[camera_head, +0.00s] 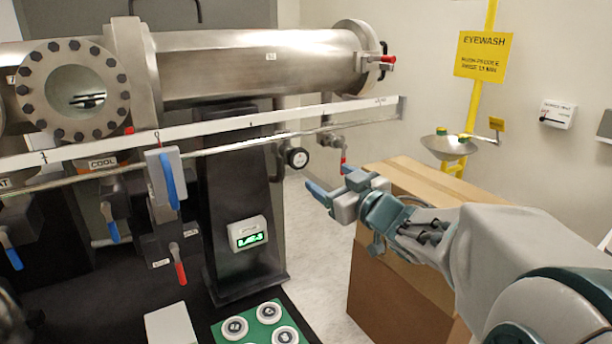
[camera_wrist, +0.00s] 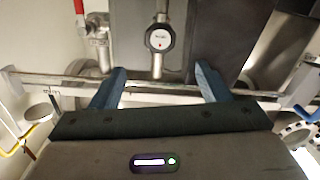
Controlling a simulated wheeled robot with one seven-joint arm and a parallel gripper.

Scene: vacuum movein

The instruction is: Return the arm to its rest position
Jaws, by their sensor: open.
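My gripper (camera_head: 331,181) is at the right centre of the head view, at the end of my arm reaching in from the lower right. Its blue fingers are apart and nothing shows between them. In the wrist view my gripper (camera_wrist: 160,90) also shows open, with a finger on each side. Past the fingertips there are a metal rail (camera_wrist: 150,92) and a round gauge (camera_wrist: 159,39). In the head view the gauge (camera_head: 297,157) is to the left of the fingers. I cannot tell the exact distance from the fingers to the rail.
A large cardboard box (camera_head: 400,285) stands below and behind my arm. A steel vacuum chamber (camera_head: 260,65) with a long rail (camera_head: 230,146) and blue and red valve handles fills the left. An eyewash basin (camera_head: 449,145) is at the back right. Bare floor (camera_head: 318,240) shows between stand and box.

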